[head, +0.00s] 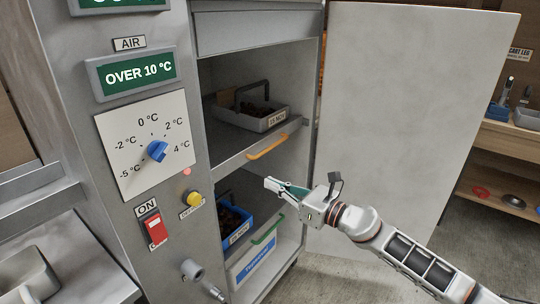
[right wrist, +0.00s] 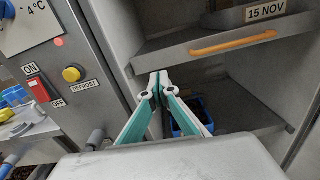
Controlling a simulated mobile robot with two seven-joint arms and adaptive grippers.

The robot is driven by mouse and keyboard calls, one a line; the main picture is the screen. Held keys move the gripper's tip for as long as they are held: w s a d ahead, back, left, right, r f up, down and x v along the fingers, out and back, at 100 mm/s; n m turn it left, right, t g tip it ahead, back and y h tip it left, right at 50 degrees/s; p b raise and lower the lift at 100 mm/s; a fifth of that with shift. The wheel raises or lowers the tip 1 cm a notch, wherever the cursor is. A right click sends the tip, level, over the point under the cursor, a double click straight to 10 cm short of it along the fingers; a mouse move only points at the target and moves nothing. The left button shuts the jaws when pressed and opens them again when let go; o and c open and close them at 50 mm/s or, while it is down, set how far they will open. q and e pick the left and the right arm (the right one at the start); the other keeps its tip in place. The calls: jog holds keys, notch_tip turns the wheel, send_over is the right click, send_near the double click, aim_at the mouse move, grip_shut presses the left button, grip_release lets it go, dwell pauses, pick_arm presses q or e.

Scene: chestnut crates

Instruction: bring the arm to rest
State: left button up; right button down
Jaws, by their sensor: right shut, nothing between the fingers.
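My right gripper (head: 272,185) is shut and empty in front of the open cabinet, below the shelf with the orange handle. In the right wrist view its fingertips (right wrist: 158,76) meet, with the cabinet's side post and shelf edge behind them. The right arm comes in from the lower right of the head view. My left gripper does not show in either view.
The cabinet door (head: 410,120) stands open to the right. A grey crate (head: 265,122) labelled 15 NOV sits on the upper shelf (head: 228,158). A blue crate (head: 238,238) sits lower. The control panel (head: 140,130) is left; a bench (head: 510,135) stands far right.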

jog(key=s+d+f+n+h, duration=0.4)
jog(key=s+d+f+n, duration=0.3)
jog(key=s+f+n, duration=0.3)
jog(key=s+d+f+n+h, duration=0.4)
jog(key=s+d+f+n, duration=0.4)
jog(key=s+f, duration=0.5)
jog(key=s+d+f+n+h, duration=0.4)
jog(key=s+d+f+n, duration=0.3)
jog(key=s+f+n, duration=0.4)
jog(key=shift+s+d+f+n, duration=0.15)
jog(key=shift+f+n, duration=0.05)
jog(key=shift+n, duration=0.2)
